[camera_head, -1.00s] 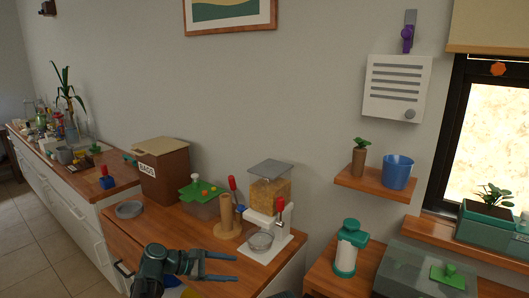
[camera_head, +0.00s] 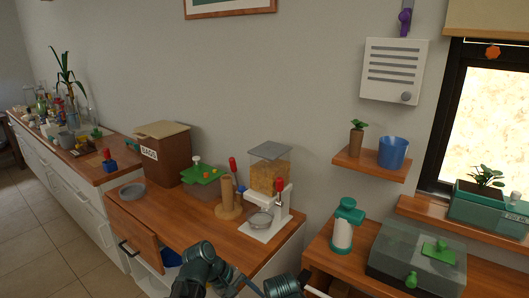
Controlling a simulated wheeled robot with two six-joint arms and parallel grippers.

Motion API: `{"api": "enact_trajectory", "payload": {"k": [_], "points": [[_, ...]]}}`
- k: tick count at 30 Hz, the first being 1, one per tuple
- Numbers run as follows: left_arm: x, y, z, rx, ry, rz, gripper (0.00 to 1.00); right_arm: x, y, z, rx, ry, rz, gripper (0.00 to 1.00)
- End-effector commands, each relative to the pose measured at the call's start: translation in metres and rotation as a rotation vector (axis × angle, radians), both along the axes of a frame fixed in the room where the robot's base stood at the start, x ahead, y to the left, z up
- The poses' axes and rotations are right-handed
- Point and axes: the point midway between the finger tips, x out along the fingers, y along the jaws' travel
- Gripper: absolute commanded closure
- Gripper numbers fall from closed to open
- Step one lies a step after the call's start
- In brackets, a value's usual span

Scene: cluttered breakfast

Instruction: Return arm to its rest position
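My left arm comes in at the bottom centre of the head view. Its dark green wrist and gripper (camera_head: 228,280) are low in front of the wooden counter (camera_head: 165,217), near its front edge. The fingers run toward the bottom edge and are not clear, so I cannot tell whether they are open or shut. I see nothing held. A second dark green and grey arm part (camera_head: 283,287) shows at the bottom edge to the right. I cannot make out a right gripper there.
The counter holds a grey dish (camera_head: 132,191), a brown box (camera_head: 163,155), a green-lidded container (camera_head: 203,175), a wooden post (camera_head: 228,198) and a cereal dispenser (camera_head: 269,175). A blue bowl (camera_head: 171,258) sits below the counter. A clear green-knobbed box (camera_head: 415,258) stands right.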

Motion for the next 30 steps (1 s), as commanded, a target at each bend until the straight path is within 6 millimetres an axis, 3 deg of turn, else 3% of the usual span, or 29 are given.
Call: {"api": "enact_trajectory", "payload": {"k": [1, 6, 15, 16, 30], "points": [[-0.020, -0.006, -0.008, 0.068, -0.027, -0.097, 0.34, 0.000, 0.000, 0.000, 0.000, 0.000, 0.000, 0.50], [-0.068, -0.004, -0.031, 0.327, -0.120, -0.468, 0.34, 0.000, 0.000, 0.000, 0.000, 0.000, 0.000, 0.50], [-0.117, 0.020, -0.036, 0.668, -0.193, -1.011, 0.34, 0.000, 0.000, 0.000, 0.000, 0.000, 0.000, 0.50], [-0.112, 0.020, -0.022, 0.660, -0.191, -0.996, 0.34, 0.000, 0.000, 0.015, 0.000, 0.000, 0.000, 0.50], [-0.110, 0.020, 0.077, 0.653, -0.190, -0.983, 0.34, 0.000, 0.000, 0.114, 0.000, 0.000, -0.001, 0.50]]}}
